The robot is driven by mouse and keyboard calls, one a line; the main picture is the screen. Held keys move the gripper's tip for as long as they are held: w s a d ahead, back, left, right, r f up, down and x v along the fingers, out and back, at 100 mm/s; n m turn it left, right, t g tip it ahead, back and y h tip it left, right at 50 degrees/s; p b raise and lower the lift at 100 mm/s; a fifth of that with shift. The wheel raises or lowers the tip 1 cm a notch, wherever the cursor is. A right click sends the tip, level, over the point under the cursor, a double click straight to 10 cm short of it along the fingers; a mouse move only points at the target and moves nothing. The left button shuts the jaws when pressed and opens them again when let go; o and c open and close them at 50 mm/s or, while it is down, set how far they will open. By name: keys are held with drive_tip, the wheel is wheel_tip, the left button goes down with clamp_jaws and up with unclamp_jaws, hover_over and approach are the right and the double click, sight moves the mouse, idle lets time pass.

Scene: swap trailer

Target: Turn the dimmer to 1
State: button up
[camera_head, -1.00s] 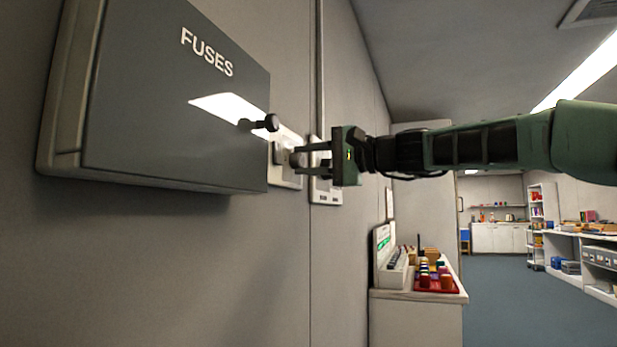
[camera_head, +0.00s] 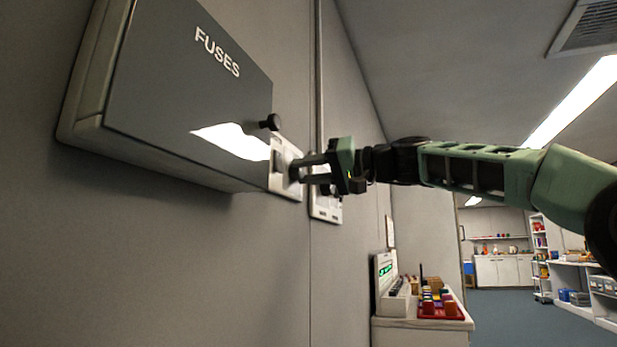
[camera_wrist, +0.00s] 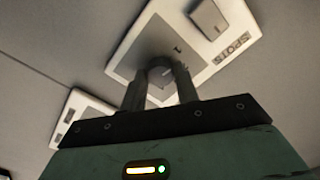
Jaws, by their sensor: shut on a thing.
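The dimmer is a round dark knob (camera_wrist: 160,74) on a white wall plate (camera_wrist: 128,52). In the wrist view the plate also carries a rocker switch (camera_wrist: 208,19) and the label "SPOTS" (camera_wrist: 231,49). My gripper (camera_wrist: 161,84) has its two fingers on either side of the knob and is shut on it. In the head view my gripper (camera_head: 305,172) reaches the wall plate (camera_head: 284,150) from the right, and its fingers cover most of the knob.
A grey fuse box (camera_head: 185,95) labelled "FUSES", with a black handle (camera_head: 271,122), juts from the wall left of the plate. A second white plate (camera_head: 325,207) sits just right of it. A counter (camera_head: 425,323) with coloured items stands lower right.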

drive_tip(key=shift+f+n, duration=0.1)
drive_tip(key=shift+n, duration=0.7)
drive_tip(key=o, duration=1)
drive_tip(key=shift+c, duration=0.2)
drive_tip(key=b+v, duration=0.6)
drive_tip(key=v, duration=1.1)
drive_tip(key=shift+d, duration=0.15)
